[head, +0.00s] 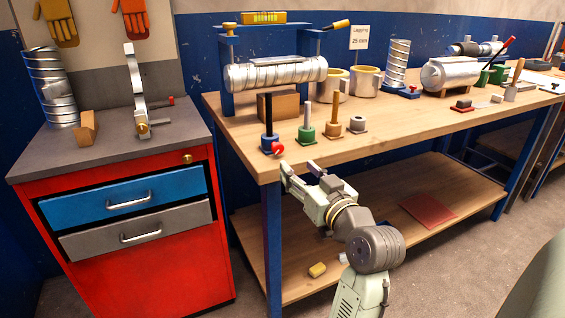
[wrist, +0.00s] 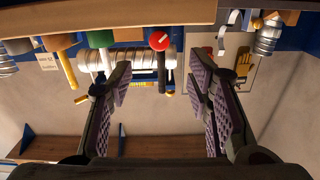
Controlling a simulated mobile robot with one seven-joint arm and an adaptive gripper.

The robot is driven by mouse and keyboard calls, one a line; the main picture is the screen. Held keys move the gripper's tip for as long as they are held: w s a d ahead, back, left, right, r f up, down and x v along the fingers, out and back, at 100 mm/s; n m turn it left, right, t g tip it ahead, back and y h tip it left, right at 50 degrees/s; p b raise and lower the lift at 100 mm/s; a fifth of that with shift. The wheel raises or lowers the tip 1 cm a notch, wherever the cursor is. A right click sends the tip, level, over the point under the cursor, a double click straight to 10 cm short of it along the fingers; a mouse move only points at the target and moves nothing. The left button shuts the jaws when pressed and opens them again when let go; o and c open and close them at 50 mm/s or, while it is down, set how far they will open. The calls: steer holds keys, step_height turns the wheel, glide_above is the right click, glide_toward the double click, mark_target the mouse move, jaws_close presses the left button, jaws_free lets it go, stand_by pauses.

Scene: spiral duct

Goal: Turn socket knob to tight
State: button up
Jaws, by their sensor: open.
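The red socket knob (head: 277,148) sits on the side of a blue socket (head: 268,140) that holds an upright black post (head: 268,112), near the bench's front left corner. In the upside-down wrist view, the knob (wrist: 159,40) shows face-on with a pale mark, just beyond the gap between my fingers. My gripper (head: 300,170) is open and empty, in front of the bench edge and apart from the knob. It also shows in the wrist view (wrist: 158,88), with a finger on each side. Whether the knob is tight cannot be told.
A silver spiral duct (head: 275,73) rests on a blue stand behind. The wooden bench top (head: 400,130) has a front edge near my gripper. A red cabinet (head: 130,255) stands left.

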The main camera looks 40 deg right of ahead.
mark_target(279, 149)
steer(key=p+x, duration=0.3)
steer(key=x, duration=0.8)
steer(key=shift+d, duration=0.15)
steer(key=c, duration=1.1)
